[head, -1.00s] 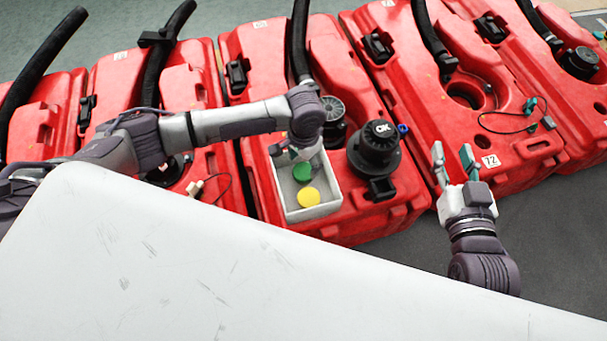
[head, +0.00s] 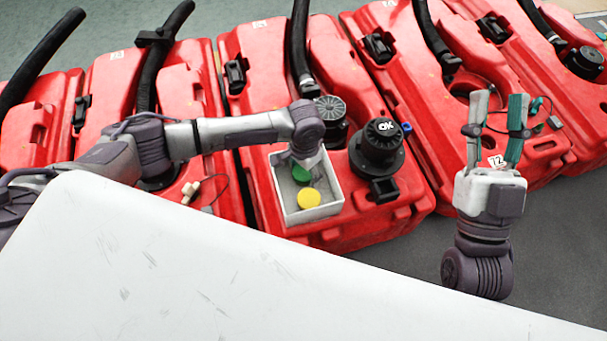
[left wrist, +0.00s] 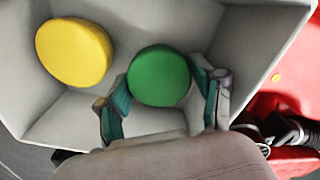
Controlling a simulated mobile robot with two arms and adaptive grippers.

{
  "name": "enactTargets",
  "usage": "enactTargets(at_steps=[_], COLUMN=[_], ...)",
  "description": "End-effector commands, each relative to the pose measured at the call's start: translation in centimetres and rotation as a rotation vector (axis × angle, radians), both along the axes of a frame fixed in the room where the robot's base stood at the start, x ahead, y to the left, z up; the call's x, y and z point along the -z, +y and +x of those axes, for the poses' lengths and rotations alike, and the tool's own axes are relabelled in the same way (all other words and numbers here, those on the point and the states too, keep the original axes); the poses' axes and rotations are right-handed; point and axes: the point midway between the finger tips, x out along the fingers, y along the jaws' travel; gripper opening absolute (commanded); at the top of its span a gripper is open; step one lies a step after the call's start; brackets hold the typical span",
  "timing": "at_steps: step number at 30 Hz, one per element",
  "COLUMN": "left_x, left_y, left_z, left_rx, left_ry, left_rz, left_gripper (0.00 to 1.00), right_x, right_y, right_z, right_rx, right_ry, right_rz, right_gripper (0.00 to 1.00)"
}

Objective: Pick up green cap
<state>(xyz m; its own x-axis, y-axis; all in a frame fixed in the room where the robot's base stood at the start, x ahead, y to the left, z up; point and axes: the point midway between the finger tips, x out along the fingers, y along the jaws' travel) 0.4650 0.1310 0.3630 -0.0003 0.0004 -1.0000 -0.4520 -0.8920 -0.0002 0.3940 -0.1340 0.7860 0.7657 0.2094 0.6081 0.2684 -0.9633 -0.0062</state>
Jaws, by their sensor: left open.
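The green cap (head: 301,173) lies in a white open box (head: 276,187) and is partly hidden by my left gripper in the head view. In the left wrist view the green cap (left wrist: 159,76) sits between the two teal-padded fingers of my left gripper (left wrist: 160,92). The left fingers are open around the cap, and I cannot tell whether they touch it. My right gripper (head: 496,125) is open and empty, its fingers pointing up the picture in front of a red tank.
A yellow cap (head: 309,198) lies beside the green one; it also shows in the left wrist view (left wrist: 73,52). The box stands on a red tank (head: 340,236), next to a black round fitting (head: 378,148). Several red tanks stand in a row. My white body fills the foreground.

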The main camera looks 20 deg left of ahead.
Motion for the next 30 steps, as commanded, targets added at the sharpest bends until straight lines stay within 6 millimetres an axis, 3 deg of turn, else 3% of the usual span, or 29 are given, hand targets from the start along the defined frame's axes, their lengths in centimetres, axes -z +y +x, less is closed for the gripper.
enactTargets(at_steps=[6, 12, 23, 30], left_x=[0.0, 0.0, -0.3, -1.8], left_y=[0.0, 0.0, 0.0, 0.0], left_z=[0.0, 0.0, 0.0, 0.0], left_rx=[0.0, 0.0, 0.0, 0.0], left_ry=[0.0, 0.0, 0.0, -0.001], left_rz=[0.0, 0.0, 0.0, 0.0], left_gripper=[0.68, 0.36, 0.36, 0.36], right_x=[-0.1, -0.1, 0.0, 2.2], right_y=[0.0, 0.0, 0.0, 0.1], right_z=[0.0, 0.0, 0.1, 1.6], right_rx=[0.0, 0.0, 0.0, 0.01], right_ry=[-0.003, -0.002, 0.01, 0.167], right_rz=[0.001, 0.001, -0.003, -0.047], right_gripper=[0.4, 0.4, 0.4, 0.4])
